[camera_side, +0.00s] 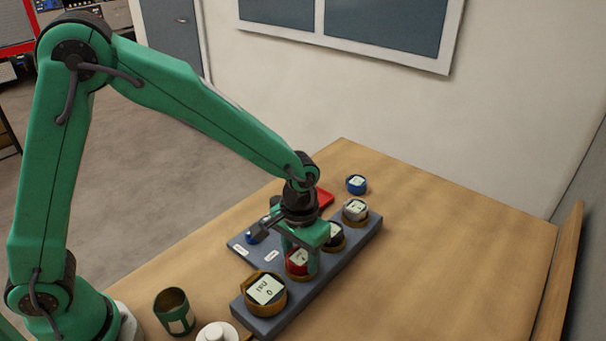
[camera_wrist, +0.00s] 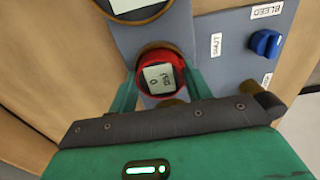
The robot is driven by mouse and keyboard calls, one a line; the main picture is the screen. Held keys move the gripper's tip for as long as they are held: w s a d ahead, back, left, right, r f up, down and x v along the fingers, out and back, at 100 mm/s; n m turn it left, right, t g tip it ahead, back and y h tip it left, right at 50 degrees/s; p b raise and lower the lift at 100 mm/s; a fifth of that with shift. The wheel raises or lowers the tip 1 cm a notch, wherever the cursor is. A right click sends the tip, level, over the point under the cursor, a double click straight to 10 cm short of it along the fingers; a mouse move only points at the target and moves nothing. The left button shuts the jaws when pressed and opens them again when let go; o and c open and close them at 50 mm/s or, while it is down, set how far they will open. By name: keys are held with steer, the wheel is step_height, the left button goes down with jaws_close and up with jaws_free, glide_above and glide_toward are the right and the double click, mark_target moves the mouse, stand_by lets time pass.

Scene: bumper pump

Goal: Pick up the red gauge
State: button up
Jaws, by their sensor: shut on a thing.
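The red gauge (camera_side: 296,266) has a round red body and a pale square display. It stands at a brown ring on the grey block (camera_side: 318,284), second from the near end. In the wrist view the red gauge (camera_wrist: 153,76) lies between my green fingers, with the brown ring (camera_wrist: 158,46) showing at its far edge. My gripper (camera_side: 301,262) points down over the block and is shut on the red gauge; it also shows in the wrist view (camera_wrist: 160,84). I cannot tell whether the gauge is seated in the ring or slightly raised.
A larger brown-ringed gauge (camera_side: 265,290) is at the block's near end. A dark gauge (camera_side: 334,237) and a grey one (camera_side: 355,209) stand farther along. A blue gauge (camera_side: 356,184) sits behind. A blue knob (camera_wrist: 266,43) is beside the row. A green cup (camera_side: 175,313) stands at front left. The right tabletop is clear.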

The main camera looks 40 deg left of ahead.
steer(key=shift+r, duration=0.85)
step_height(320, 180, up, 2)
steer(key=shift+r, duration=0.2)
steer(key=s+d+r, duration=0.6)
steer(key=s+r, duration=0.1)
steer(key=s, duration=0.2)
steer(key=shift+s+d, duration=0.3)
steer(key=shift+d, duration=0.05)
steer(key=shift+w, duration=0.15)
glide_toward(301, 256)
steer(key=w+d, duration=0.3)
steer(key=w, duration=0.1)
steer(key=w+a+f, duration=0.2)
steer(key=w+a, duration=0.6)
steer(key=w, duration=0.3)
steer(key=w+a+f, duration=0.2)
steer(key=a, duration=0.1)
steer(key=w+a+f, duration=0.2)
steer(key=a, duration=0.1)
steer(key=w+a+f, duration=0.2)
steer(key=a+f, duration=0.1)
steer(key=a, duration=0.1)
steer(key=shift+w+f, duration=0.1)
steer(key=shift+w, duration=0.05)
